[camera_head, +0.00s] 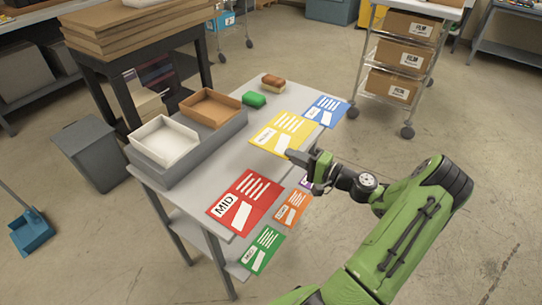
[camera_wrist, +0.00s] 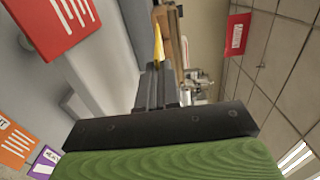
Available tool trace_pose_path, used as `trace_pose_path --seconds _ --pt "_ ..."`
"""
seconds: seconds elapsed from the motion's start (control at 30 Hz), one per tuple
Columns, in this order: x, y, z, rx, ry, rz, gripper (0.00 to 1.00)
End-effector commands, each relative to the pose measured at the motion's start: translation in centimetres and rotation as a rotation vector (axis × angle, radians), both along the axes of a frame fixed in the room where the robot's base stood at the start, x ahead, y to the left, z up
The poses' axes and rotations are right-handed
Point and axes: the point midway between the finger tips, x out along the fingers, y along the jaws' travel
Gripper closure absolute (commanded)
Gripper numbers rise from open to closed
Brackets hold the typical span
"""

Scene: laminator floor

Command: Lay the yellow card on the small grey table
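The yellow card (camera_head: 280,133), with white lines and a white block, shows over the grey table (camera_head: 200,195), between the blue and the red card. My gripper (camera_head: 292,155) is at the card's near right edge, coming in from the right. In the wrist view my gripper's dark fingers (camera_wrist: 156,82) are close together, and the yellow card (camera_wrist: 158,45) shows nearly edge-on right at their tips. The fingers look shut on the card's edge. Their contact with it is partly hidden, and I cannot tell whether the card touches the tabletop.
The red MID card (camera_head: 245,203) and blue card (camera_head: 325,110) lie by the table's right edge. Orange (camera_head: 293,208) and green (camera_head: 263,250) cards show lower down.

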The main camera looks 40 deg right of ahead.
Motion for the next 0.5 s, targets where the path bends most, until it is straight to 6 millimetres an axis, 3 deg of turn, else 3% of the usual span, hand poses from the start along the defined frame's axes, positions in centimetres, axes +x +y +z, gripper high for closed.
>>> trace_pose_path --seconds 0.23,0.5 --pt "-0.3 -0.6 -4.8 0.006 -0.001 -0.014 1.0" --pt "-0.3 -0.6 -8.9 0.002 -0.001 -0.013 1.0"
